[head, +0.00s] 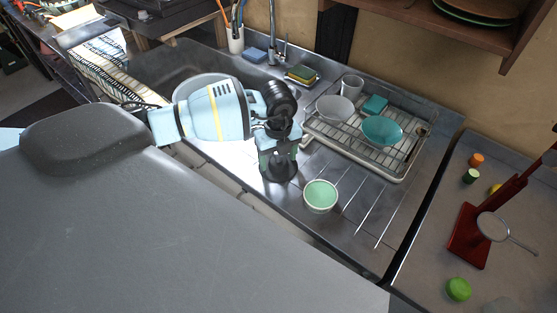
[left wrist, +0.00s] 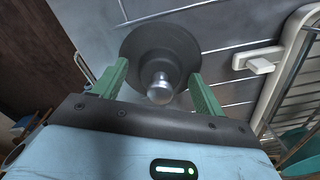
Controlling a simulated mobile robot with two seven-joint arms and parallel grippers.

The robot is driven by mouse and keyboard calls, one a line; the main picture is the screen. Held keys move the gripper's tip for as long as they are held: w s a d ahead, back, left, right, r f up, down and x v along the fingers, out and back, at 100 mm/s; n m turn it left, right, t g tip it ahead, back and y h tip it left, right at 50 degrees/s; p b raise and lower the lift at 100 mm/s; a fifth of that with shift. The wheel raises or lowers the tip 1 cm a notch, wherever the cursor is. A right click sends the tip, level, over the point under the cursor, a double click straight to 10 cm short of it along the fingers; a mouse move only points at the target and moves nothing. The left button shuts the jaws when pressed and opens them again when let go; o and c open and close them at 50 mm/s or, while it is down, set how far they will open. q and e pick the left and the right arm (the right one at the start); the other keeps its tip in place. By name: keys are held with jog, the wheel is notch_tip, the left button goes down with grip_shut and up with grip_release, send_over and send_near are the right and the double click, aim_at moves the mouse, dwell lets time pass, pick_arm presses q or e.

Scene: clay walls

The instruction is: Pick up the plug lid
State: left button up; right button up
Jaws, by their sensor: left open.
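The plug lid (left wrist: 158,48) is a dark round disc with a shiny metal knob at its centre. In the left wrist view the knob sits between the green fingers of my left gripper (left wrist: 157,75), which is open. In the head view the dark plug lid (head: 281,172) is on the steel drainboard, right below my left gripper (head: 279,156), whose fingers point down at it. The fingers do not appear to touch the knob. My right gripper is not in view.
A green bowl (head: 320,195) stands close to the right of the plug lid. A wire dish rack (head: 403,168) with bowls and a cup is behind it. The sink (head: 148,80) is at the back left.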

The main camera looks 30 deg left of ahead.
pick_arm(q)
jog(key=shift+r, duration=0.1)
jog(key=c, duration=1.1)
jog(key=shift+w+r, duration=0.1)
jog(key=shift+r, duration=0.5)
jog(key=shift+s+a+r, duration=0.25)
jog(key=shift+r, duration=0.35)
jog(key=shift+s+a+r, duration=0.2)
jog(key=shift+r, duration=0.4)
jog(key=s+a+r, duration=0.1)
jog(key=s+a, duration=0.8)
jog(key=s, duration=0.2)
jog(key=shift+a+r, duration=0.2)
jog(key=shift+a, duration=0.15)
jog(key=shift+s, duration=0.1)
